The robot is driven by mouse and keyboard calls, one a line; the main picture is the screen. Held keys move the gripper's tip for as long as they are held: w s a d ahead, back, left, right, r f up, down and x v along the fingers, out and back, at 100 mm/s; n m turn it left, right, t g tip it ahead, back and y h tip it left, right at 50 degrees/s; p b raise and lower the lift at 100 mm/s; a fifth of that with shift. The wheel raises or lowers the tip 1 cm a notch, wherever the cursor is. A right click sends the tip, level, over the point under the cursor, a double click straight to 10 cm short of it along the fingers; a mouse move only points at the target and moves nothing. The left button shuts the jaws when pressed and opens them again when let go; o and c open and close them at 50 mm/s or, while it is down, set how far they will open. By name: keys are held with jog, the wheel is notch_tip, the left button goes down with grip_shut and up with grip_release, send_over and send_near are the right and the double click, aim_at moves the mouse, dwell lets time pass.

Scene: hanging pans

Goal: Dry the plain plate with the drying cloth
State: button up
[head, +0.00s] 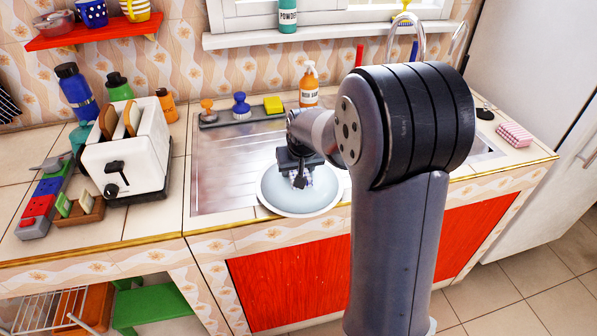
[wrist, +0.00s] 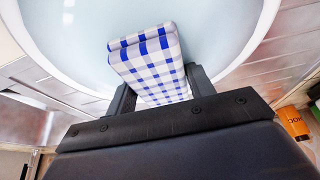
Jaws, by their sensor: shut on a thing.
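The plain plate (head: 275,200) is pale and round with a white rim. It lies on the metal draining board near the counter's front edge, and it fills the upper part of the wrist view (wrist: 225,35). My gripper (head: 299,178) is over the plate, pointing down. Its jaws (wrist: 160,88) are shut on the drying cloth (wrist: 148,60), a folded blue and white checked cloth. The cloth's free end is over the plate; I cannot tell whether it touches. In the head view the cloth is mostly hidden by my gripper.
The draining board (head: 222,170) is clear to the left of the plate. A white toaster (head: 125,150) stands further left. Brushes and a yellow sponge (head: 273,104) line the back, with an orange bottle (head: 309,88). A pink checked folded cloth (head: 514,134) lies at right.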

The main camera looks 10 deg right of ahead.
jog(key=shift+r+p, duration=2.2)
jog(key=shift+r, duration=0.75)
jog(key=shift+r+p, duration=1.2)
jog(key=shift+r, duration=0.35)
jog(key=shift+f, duration=0.15)
notch_tip(320, 180, down, 7)
jog(key=b, duration=0.6)
jog(key=shift+f, duration=0.1)
jog(key=shift+f+b, duration=0.8)
jog(key=shift+f, duration=0.05)
